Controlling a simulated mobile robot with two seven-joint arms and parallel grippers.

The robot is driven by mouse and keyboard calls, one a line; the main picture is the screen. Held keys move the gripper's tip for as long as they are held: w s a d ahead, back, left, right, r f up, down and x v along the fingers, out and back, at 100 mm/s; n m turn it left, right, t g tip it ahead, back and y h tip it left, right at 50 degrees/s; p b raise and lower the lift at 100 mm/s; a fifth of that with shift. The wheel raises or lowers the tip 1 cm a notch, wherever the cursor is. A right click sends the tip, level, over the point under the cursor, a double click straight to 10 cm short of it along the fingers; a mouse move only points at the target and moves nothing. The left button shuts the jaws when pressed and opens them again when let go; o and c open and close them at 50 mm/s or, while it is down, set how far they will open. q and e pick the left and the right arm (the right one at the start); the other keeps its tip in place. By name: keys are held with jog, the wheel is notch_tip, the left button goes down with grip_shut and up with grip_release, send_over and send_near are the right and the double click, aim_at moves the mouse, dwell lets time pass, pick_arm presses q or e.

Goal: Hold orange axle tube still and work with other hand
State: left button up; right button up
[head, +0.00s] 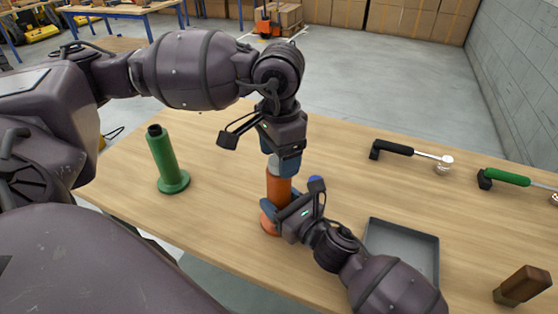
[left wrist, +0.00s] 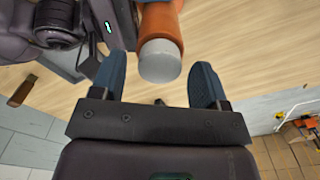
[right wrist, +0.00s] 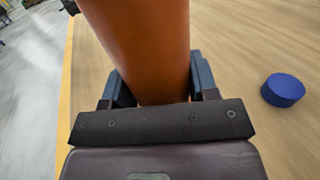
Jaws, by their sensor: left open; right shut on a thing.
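The orange axle tube (head: 278,188) stands upright on its round orange base (head: 268,224) on the wooden table. My right gripper (head: 281,211) is shut on the tube low down; the tube fills its jaws in the right wrist view (right wrist: 150,50). My left gripper (head: 284,163) is open above the tube's top, pointing down. In the left wrist view, a grey rounded piece (left wrist: 160,60) at the tube's top end lies between the spread blue fingers, with gaps on both sides. Whether it is a separate part I cannot tell. A blue disc (right wrist: 284,90) lies beside the tube.
A green tube (head: 164,160) stands at the left of the table. A grey tray (head: 402,225) lies right of my right gripper. A black-handled tool (head: 410,153), a green-handled tool (head: 510,178) and a brown-handled item (head: 523,285) lie farther right.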

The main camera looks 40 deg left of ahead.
pick_arm(q)
jog(key=n, duration=0.3)
jog(key=shift+n, duration=0.4)
jog(key=n, duration=0.3)
jog(key=shift+n, duration=0.4)
jog(key=n, duration=0.6)
jog(key=shift+n, duration=0.3)
jog(key=n, duration=0.5)
jog(key=shift+n, duration=0.3)
jog(key=n, duration=0.5)
jog(key=shift+n, duration=0.4)
